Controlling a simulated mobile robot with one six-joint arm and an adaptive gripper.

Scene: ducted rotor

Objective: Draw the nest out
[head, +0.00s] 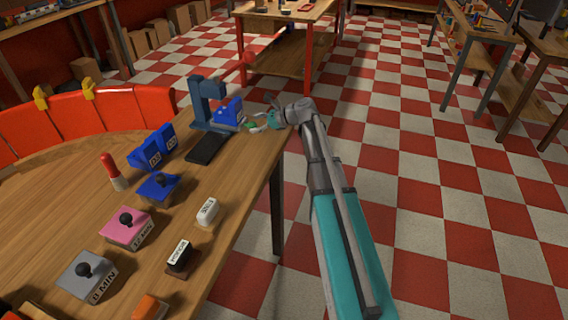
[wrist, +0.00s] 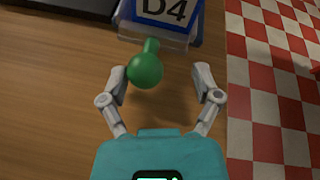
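The blue block (head: 229,112) labelled D4, which I take for the nest, sits at the foot of a dark blue press-like stand (head: 207,100) near the table's far right corner. The block's D4 face (wrist: 167,12) also shows in the wrist view. A green ball knob (wrist: 145,70) on a short stem sticks out from it towards me; it also shows small in the head view (head: 252,126). My gripper (wrist: 160,72) is open, its fingers on either side of the knob. The knob is nearer the left finger; whether they touch I cannot tell.
On the wooden table (head: 60,215) stand other blue D-labelled blocks (head: 152,147), a red-handled tool (head: 112,172), and pink (head: 127,228) and grey (head: 88,277) knobbed blocks. A black plate (head: 206,148) lies before the stand.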

